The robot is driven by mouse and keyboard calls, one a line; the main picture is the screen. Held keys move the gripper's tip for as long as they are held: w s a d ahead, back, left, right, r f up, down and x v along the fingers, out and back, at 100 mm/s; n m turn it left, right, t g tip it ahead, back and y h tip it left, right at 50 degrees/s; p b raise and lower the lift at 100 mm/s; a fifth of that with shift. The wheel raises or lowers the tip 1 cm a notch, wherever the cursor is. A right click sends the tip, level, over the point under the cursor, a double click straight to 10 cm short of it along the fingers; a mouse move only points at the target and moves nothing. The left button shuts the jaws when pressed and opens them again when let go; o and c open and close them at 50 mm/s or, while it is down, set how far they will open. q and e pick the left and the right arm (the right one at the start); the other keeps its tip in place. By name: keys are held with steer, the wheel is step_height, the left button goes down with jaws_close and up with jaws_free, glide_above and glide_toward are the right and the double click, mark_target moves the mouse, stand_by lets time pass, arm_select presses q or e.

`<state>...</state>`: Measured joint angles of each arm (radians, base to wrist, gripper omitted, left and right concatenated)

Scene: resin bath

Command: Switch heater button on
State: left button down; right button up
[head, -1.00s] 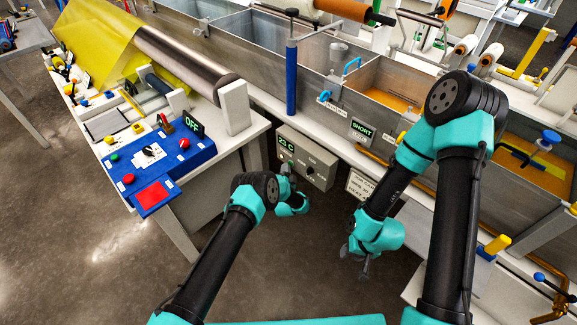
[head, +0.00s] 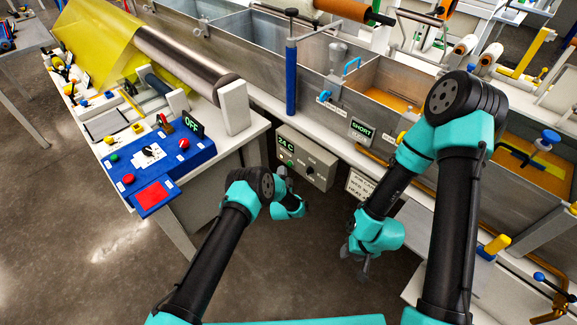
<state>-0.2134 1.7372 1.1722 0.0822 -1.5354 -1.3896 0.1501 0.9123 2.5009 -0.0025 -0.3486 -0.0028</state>
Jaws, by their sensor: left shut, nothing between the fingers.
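The heater control box (head: 318,170) is a grey box on the front of the bath bench, below the rim. Its display (head: 286,142) reads 24 C in green. A small green spot, seemingly the button or its lamp (head: 291,163), shows under the display, and a dark knob sits to its right. My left gripper (head: 281,173) is shut and empty, just in front of the box's lower left, slightly apart from its face. My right gripper (head: 356,264) hangs low in front of the bench, away from the box, its fingers apart and empty.
A blue control panel (head: 190,157) with an OFF display and red buttons stands on the left table. The metal bath (head: 330,105) runs behind, with a blue-handled valve and a SHORT sign (head: 361,130). The floor in front is clear.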

arm_select(q)
steer(key=shift+s+a, duration=1.45)
steer(key=shift+a, duration=0.1)
steer(key=s+a+n+g+h, duration=0.2)
steer(key=s+a+n+g, duration=0.5)
steer(key=s+a+g, duration=0.4)
steer(key=s+a+r+n+g, duration=0.2)
steer(key=s+a+g, duration=0.1)
steer(key=s, duration=0.6)
steer(key=s+a+r+n+g, duration=0.2)
steer(key=s+a+g, duration=0.1)
steer(key=s, duration=0.6)
steer(key=s+a+r+n+g+h, duration=0.1)
steer(key=s+a+r+n+g, duration=0.1)
steer(key=s, duration=0.7)
steer(key=shift+s+a+r+n+g, duration=0.3)
steer(key=shift+a+r+n+g, duration=0.15)
steer(key=shift+a, duration=0.25)
steer(key=c, duration=1.8)
jaws_free()
steer(key=shift+w, duration=0.1)
